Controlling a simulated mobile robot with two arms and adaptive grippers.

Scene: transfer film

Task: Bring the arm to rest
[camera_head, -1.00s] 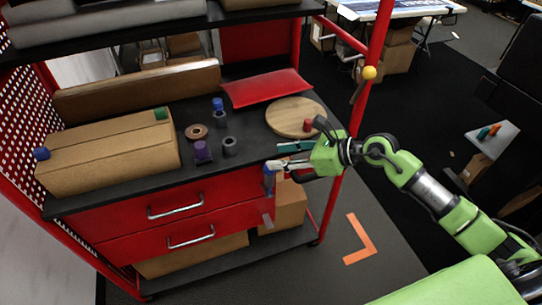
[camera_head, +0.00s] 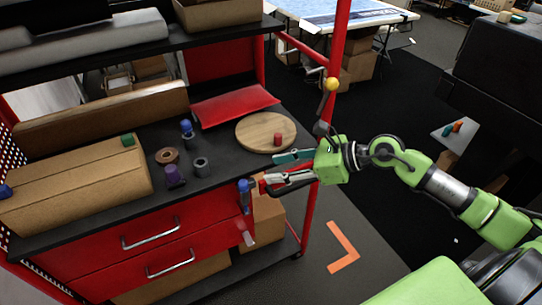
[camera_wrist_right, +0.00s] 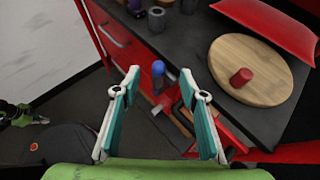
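My right gripper (camera_head: 272,172) has green, white and teal parts. It is just off the right end of the red tool cart's black worktop (camera_head: 222,160). Its two fingers are spread apart with nothing between them, as the right wrist view (camera_wrist_right: 163,85) also shows. A blue-topped handle (camera_head: 245,187) at the cart's side is left of the fingertips in the head view. In the wrist view the blue top (camera_wrist_right: 158,69) appears beyond the gap between the fingers. My left gripper does not show in the head view.
On the worktop are a round wooden board (camera_head: 256,144) with a red cylinder (camera_head: 278,139), a red tray (camera_head: 235,104), a cardboard box (camera_head: 75,185) and several small parts. A red post (camera_head: 325,130) stands behind my right gripper.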

